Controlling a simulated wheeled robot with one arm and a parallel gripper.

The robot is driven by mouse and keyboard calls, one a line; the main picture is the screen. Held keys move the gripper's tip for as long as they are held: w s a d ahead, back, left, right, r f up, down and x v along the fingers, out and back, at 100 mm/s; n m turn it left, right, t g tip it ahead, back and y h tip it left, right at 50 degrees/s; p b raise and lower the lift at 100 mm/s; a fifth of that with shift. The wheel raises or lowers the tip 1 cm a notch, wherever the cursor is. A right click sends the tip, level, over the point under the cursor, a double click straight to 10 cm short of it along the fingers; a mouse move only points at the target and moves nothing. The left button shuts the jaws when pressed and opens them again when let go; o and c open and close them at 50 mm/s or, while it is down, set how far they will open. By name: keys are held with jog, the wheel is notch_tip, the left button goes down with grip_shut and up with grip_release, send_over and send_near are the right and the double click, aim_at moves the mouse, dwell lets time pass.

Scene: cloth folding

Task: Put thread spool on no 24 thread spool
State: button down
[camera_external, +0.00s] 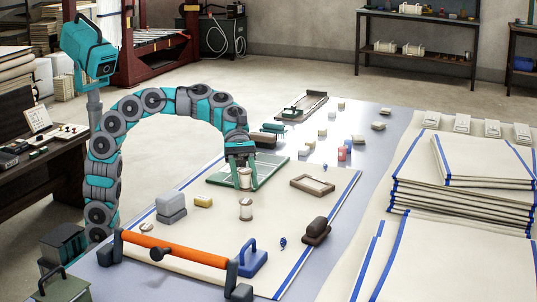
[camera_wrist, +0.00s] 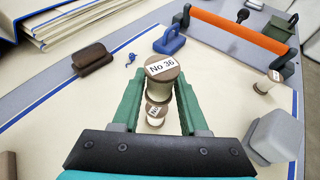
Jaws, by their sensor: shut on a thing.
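My gripper (camera_external: 243,180) is shut on a cream thread spool (camera_external: 245,178) with brown ends, held upright above the table. In the wrist view the held spool (camera_wrist: 163,90) has a top label reading "No 36" and sits between the green fingers of my gripper (camera_wrist: 160,93). A second upright spool (camera_external: 246,209) stands on the cream cloth, below and slightly in front of the held one, apart from it in the external view. In the wrist view this lower spool (camera_wrist: 155,116) is partly hidden by the held one, and its number cannot be read clearly.
Another spool (camera_wrist: 266,82) stands near the orange-handled bar (camera_external: 175,250). Cloth around the lower spool is clear.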

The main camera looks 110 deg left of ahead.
aim_at(245, 189)
jog(key=shift+f, duration=1.6)
jog(key=shift+c, duration=2.2)
grip_release()
jog(key=shift+f, duration=0.1)
jog(key=shift+s+a+r, duration=0.1)
jog(key=shift+a+r, duration=0.05)
jog(key=shift+r, duration=0.05)
jog(key=v, duration=1.1)
jog(key=shift+s+a, duration=0.2)
jog(key=shift+s, duration=0.05)
